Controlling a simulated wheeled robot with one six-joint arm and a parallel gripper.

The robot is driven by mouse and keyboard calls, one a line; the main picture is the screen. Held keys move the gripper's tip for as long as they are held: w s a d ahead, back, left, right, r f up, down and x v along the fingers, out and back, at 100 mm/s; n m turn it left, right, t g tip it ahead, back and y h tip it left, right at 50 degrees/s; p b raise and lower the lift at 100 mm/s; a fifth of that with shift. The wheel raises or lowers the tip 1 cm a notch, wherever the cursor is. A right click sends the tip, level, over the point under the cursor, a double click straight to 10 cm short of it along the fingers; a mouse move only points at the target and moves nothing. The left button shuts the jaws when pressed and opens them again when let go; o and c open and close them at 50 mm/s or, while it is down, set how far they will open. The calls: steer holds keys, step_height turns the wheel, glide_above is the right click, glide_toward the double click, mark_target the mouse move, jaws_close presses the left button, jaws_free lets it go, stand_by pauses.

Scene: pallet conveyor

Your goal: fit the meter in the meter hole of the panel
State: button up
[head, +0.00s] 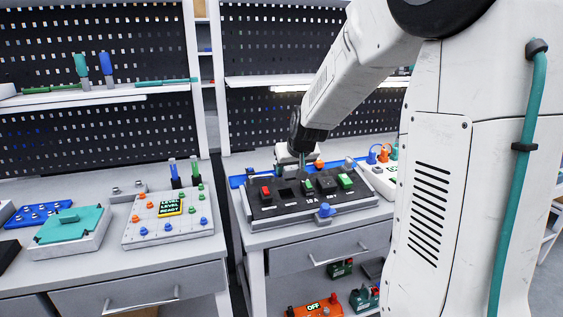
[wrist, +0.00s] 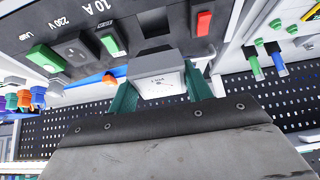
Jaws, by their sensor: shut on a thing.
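The meter (wrist: 157,80) is a pale grey block with a small display face, held between the teal fingers of my gripper (wrist: 160,90) in the wrist view. In the head view my gripper (head: 299,150) is above the back edge of the dark panel (head: 272,214). An empty rectangular hole (head: 287,192) lies between the red switch and a green switch. In the wrist view this hole (wrist: 155,28) is just beyond the meter, which looks outside it. Any contact between meter and panel cannot be told.
The panel carries a red switch (head: 266,191), green switches (head: 346,181) and a black socket (head: 327,184). A second bench with a grey board (head: 190,232) stands left, across a gap.

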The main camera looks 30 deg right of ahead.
steer(key=shift+w+f, duration=0.3)
steer(key=shift+f, duration=0.15)
steer(key=f, duration=0.1)
steer(key=w+f, duration=0.1)
steer(key=f, duration=0.3)
steer(key=shift+w+d+f, duration=0.15)
steer(key=shift+d+f, duration=0.05)
steer(key=shift+d, duration=0.05)
steer(key=shift+w+f, duration=0.1)
steer(key=shift+f, duration=0.75)
stand_by(1.0)
steer(key=shift+r, duration=0.75)
steer(key=shift+f, duration=0.95)
stand_by(0.5)
steer(key=shift+r, duration=0.1)
steer(key=shift+r, duration=0.75)
steer(key=shift+f, duration=0.75)
